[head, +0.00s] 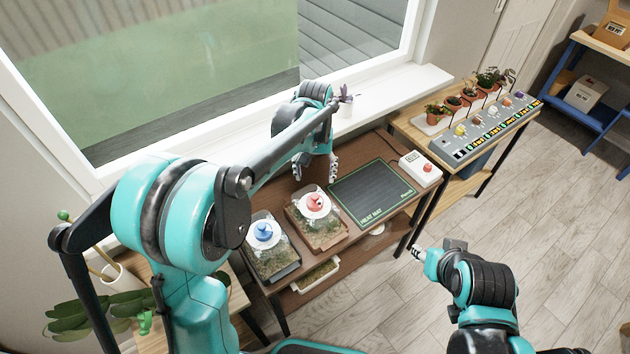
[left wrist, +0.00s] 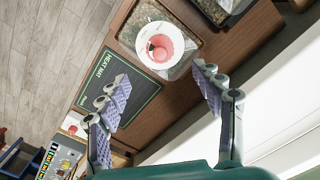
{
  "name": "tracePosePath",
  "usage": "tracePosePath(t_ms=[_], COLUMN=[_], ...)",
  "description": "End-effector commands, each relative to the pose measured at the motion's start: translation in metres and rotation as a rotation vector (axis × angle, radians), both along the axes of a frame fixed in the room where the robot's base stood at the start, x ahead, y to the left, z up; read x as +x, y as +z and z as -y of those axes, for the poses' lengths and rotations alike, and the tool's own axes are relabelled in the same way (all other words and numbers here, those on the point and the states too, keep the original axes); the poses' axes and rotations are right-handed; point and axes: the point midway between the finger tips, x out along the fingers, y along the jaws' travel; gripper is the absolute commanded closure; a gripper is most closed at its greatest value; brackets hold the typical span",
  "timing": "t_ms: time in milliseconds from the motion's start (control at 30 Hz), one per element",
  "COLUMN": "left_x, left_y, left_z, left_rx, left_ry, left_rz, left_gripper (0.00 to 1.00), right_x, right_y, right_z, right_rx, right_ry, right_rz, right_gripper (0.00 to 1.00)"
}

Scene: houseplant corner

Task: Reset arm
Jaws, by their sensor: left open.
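My left gripper (head: 316,168) hangs over the back part of the brown table, behind the tray with the red-knobbed lid (head: 314,205) and left of the dark heat mat (head: 371,194). In the left wrist view its two padded fingers (left wrist: 162,80) are spread wide with nothing between them. Beyond them, that view shows the red knob on its clear lid (left wrist: 160,48) and the heat mat (left wrist: 117,88). My right gripper (head: 421,255) is at lower right above the floor, apart from the table. It is small and seen side-on, so its jaws are unclear.
A blue-knobbed tray (head: 264,234) stands at the table's left. A white device (head: 420,169) sits by the mat. A grey panel with coloured knobs (head: 485,128) and potted plants (head: 452,103) stand on the right table. The windowsill (head: 385,95) runs behind. Open floor (head: 570,210) lies right.

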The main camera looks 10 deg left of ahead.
Motion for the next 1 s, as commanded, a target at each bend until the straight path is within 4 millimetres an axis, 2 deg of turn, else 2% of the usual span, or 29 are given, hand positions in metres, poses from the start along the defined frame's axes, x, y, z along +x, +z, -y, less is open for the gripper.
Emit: tracePosePath(t_ms=[500,633,767,900,1000], left_x=[0.000,-0.008,-0.032,-0.072,-0.102], left_y=[0.002,0.009,0.030,0.052,0.061], left_z=[0.000,-0.004,-0.014,-0.028,-0.038], left_rx=[0.000,-0.002,-0.008,-0.013,-0.012], left_ry=[0.000,-0.003,-0.012,-0.030,-0.044], left_rz=[0.000,0.019,0.088,0.203,0.287], left_gripper=[0.34,0.34,0.34,0.34,0.34], right_x=[0.000,0.000,0.000,0.000,0.000], right_y=[0.000,0.000,0.000,0.000,0.000], right_z=[0.000,0.000,0.000,0.000,0.000], right_rx=[0.000,0.000,0.000,0.000,0.000], right_ry=[0.000,0.000,0.000,0.000,0.000], right_rz=[0.000,0.000,0.000,0.000,0.000], right_gripper=[0.60,0.60,0.60,0.60,0.60])
